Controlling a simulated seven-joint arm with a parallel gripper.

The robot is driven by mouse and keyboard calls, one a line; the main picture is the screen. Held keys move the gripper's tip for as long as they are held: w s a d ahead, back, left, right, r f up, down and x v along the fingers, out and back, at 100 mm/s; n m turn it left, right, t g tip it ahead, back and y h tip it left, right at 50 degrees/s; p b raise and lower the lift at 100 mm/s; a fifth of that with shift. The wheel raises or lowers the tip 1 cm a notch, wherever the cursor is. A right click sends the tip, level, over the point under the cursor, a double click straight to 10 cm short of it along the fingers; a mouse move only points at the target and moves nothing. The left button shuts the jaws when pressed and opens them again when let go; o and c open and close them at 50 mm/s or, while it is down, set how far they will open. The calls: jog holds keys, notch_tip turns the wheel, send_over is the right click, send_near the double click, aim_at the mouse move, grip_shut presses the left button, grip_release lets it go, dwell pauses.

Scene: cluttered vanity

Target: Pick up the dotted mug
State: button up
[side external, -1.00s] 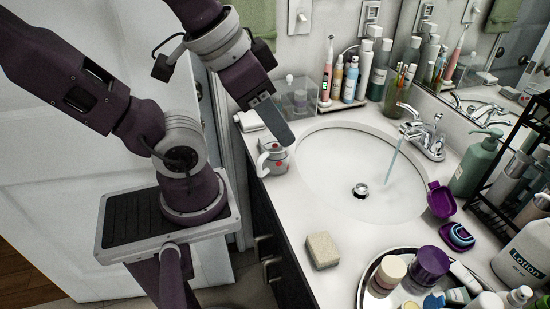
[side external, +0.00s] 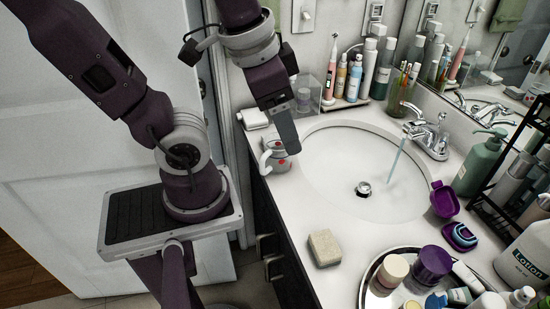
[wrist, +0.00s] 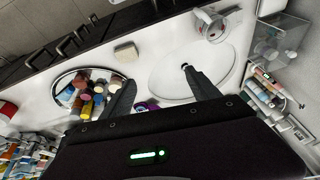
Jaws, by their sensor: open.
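The dotted mug (side external: 274,159) is white with red dots. It stands upright on the counter at the left edge of the sink, with its handle on the left. In the side external view my gripper (side external: 288,138) points down just above and partly in front of the mug, hiding some of its upper right. In the wrist view the mug (wrist: 212,27) is at the top, beyond the fingers. My gripper (wrist: 163,92) is open there, with nothing between its spread fingers.
The sink basin (side external: 350,170) lies right of the mug, with water running from the faucet (side external: 428,135). A clear box (side external: 308,92) and several bottles stand behind. A sponge (side external: 324,248) and a loaded round tray (side external: 365,290) are in front. The counter between mug and sponge is clear.

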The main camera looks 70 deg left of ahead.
jog(key=w+a+f+m+g+y, duration=0.4)
jog(key=w+a+f+m+g, duration=0.15)
jog(key=f, duration=0.25)
jog(key=m+g+y, duration=0.2)
jog(key=m+y, duration=0.6)
send_near(279, 155)
jog(key=shift+n, duration=0.25)
jog(key=a+f, duration=0.2)
jog(key=a, duration=0.1)
jog(key=a+f, duration=0.1)
jog(key=a, duration=0.1)
jog(key=shift+w+a+f, duration=0.2)
jog(key=shift+w+f, duration=0.15)
jog(key=shift+w, duration=0.05)
jog(key=x, duration=0.7)
jog(key=shift+s+a+f, duration=0.15)
jog(key=shift+s+f, duration=0.05)
jog(key=shift+f, duration=0.05)
jog(key=shift+g, duration=0.25)
jog(key=c, duration=1.1)
